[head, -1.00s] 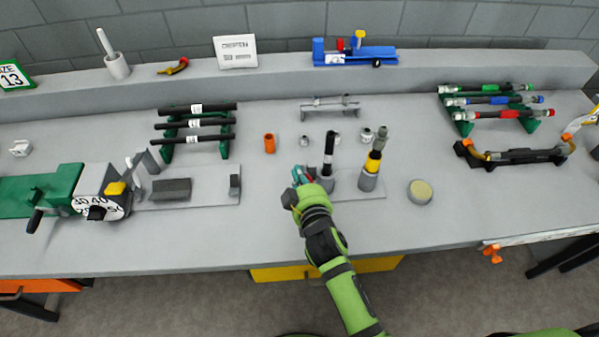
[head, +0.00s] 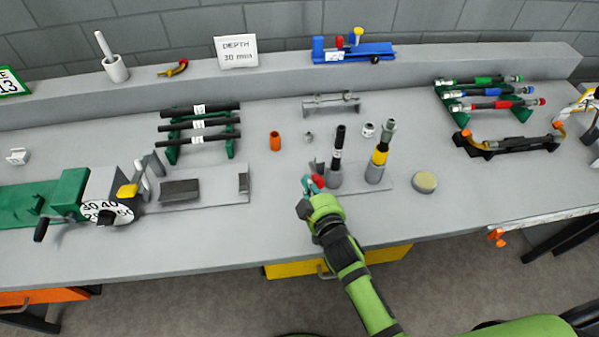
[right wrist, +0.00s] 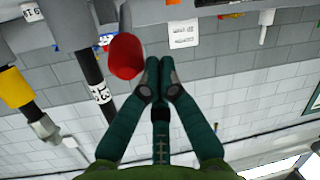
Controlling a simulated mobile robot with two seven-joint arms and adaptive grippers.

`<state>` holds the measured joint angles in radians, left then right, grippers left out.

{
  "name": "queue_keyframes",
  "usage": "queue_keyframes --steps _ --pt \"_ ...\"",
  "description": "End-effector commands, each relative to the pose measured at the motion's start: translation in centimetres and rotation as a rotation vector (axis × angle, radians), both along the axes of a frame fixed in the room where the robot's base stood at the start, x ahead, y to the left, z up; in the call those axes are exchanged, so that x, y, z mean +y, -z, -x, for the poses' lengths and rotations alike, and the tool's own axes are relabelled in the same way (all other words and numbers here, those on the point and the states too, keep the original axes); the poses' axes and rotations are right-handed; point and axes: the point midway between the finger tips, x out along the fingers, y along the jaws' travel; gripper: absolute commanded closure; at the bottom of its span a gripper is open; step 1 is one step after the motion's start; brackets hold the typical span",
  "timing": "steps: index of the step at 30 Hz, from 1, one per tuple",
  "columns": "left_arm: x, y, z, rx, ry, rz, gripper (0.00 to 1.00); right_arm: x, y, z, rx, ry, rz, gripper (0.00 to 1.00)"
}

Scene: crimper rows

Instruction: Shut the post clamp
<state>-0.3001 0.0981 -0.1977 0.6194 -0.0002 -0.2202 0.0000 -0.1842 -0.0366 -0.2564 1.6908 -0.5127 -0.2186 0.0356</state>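The post clamp has a grey upright post (head: 334,178) on a flat plate, with a black hose (head: 338,150) bearing a white label standing in it. A red handle end (head: 318,181) sits at the post's left side; I take it to be the clamp's lever. My right gripper (head: 306,184) is just left of and in front of the red handle. In the right wrist view the fingertips (right wrist: 159,66) are together and empty, with the red handle (right wrist: 125,56) beside them, seemingly apart. The clamp's jaw is too small to judge. My left gripper is out of view.
A second post holds a yellow-banded hose (head: 380,158) close to the right on the same plate (head: 375,188). A round tan-topped puck (head: 424,182) lies further right. An orange sleeve (head: 275,141) stands behind left.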

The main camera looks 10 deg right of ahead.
Motion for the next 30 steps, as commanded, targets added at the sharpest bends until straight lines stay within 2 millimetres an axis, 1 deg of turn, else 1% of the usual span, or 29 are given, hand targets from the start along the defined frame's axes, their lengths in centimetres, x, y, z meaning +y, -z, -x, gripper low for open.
queue_keyframes --steps 1,4,9,11,30 --pt "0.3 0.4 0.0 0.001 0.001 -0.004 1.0 -0.1 0.7 0.2 0.002 0.002 0.0 1.0" --pt "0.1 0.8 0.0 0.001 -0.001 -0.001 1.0 -0.2 1.5 0.6 0.005 0.003 0.003 1.0" --pt "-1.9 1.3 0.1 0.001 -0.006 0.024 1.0 -0.4 2.3 0.8 0.006 0.006 0.006 1.0" --pt "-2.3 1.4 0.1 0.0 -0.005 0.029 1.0 -0.4 2.6 0.9 0.006 0.006 0.008 1.0" --pt "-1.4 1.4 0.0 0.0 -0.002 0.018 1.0 -0.5 3.0 1.1 0.011 0.008 0.008 1.0"
